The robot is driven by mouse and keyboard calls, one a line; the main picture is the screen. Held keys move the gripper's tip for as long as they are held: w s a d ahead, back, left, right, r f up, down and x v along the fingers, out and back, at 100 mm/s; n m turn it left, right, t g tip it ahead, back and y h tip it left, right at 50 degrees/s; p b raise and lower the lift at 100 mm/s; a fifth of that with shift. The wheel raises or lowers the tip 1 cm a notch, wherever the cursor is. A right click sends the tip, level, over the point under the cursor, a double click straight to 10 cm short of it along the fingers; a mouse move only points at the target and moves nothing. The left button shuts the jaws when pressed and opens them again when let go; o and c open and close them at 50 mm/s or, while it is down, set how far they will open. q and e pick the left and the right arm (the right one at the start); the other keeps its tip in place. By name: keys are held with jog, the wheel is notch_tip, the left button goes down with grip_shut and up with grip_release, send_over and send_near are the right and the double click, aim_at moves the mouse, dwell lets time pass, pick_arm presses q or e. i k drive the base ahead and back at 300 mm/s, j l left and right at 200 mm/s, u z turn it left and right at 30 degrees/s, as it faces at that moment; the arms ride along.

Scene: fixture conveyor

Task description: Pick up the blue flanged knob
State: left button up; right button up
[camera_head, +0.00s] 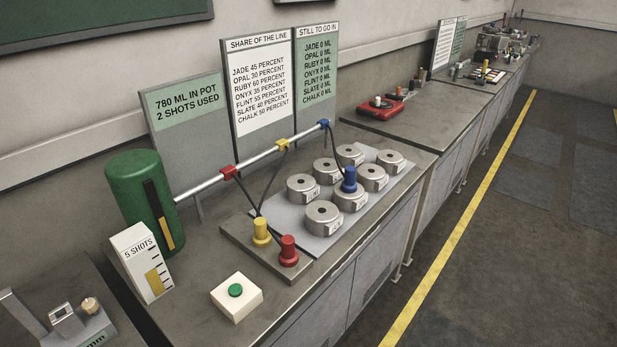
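The blue flanged knob (349,180) stands upright on top of one of the round metal fixtures (350,201) on the grey plate. A thin dark hose seems to run to it from the blue clamp (323,125) on the silver rail. A yellow flanged knob (261,233) and a red flanged knob (288,252) stand on a flat block at the plate's near left. Neither of my grippers shows in the head view.
Several metal fixtures surround the blue knob closely. A green tank (140,200), a "5 SHOTS" box (135,250) and a white box with a green button (237,298) stand to the left. Signs (258,85) rise behind the rail. The floor (480,260) at right is clear.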

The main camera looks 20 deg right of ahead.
aim_at(348, 186)
jog(key=i+l+u, duration=0.2)
jog(key=l+u, duration=0.25)
jog(key=l, duration=0.65)
jog(key=l+u, duration=0.5)
jog(key=l, duration=0.6)
